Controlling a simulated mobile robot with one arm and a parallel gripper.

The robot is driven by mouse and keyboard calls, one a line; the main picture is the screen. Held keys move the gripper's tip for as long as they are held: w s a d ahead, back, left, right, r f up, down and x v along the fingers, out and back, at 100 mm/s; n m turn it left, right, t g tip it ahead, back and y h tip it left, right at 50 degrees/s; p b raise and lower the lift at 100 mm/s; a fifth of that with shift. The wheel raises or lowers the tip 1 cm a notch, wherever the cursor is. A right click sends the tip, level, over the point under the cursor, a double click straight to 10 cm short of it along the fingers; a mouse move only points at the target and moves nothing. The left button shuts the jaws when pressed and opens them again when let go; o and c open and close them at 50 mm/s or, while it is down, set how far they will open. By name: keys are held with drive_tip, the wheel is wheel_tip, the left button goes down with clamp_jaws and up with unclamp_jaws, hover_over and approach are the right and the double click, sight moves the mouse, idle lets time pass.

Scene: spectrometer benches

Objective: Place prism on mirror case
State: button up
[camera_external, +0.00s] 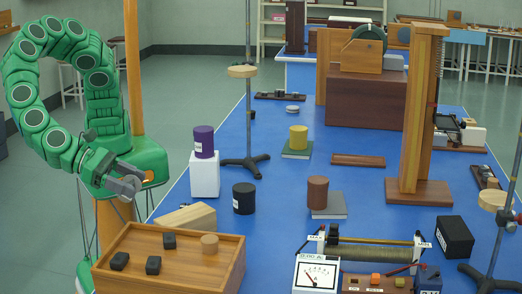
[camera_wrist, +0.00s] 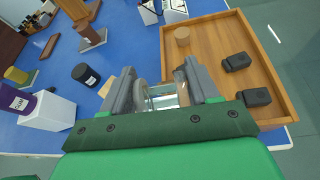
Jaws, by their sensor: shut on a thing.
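My gripper (camera_external: 130,185) is at the left, above and behind the wooden tray, off the left edge of the blue table. In the wrist view my gripper (camera_wrist: 162,92) is shut on a small clear glass piece, the prism (camera_wrist: 164,98), which is held between the two grey jaws. The prism is mostly hidden by the jaws in the external view. I cannot tell for sure which box is the mirror case; no readable label marks it.
A wooden tray (camera_external: 200,285) holds black blocks and a wooden cylinder (camera_external: 209,243). A tan wooden block (camera_external: 188,217), a white box (camera_external: 205,177) under a purple cylinder (camera_external: 204,141), and a black cylinder (camera_external: 244,198) stand nearby. A meter (camera_external: 317,275) and black box (camera_external: 455,237) are further right.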

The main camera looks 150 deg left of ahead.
drive_tip(key=w+f, duration=0.4)
drive_tip(key=w+d+f, duration=0.1)
drive_tip(key=w+f, duration=0.1)
drive_tip(key=shift+d+f, duration=0.1)
drive_tip(key=shift+f, duration=1.7)
drive_tip(key=o, duration=1.2)
drive_tip(key=shift+f, duration=0.1)
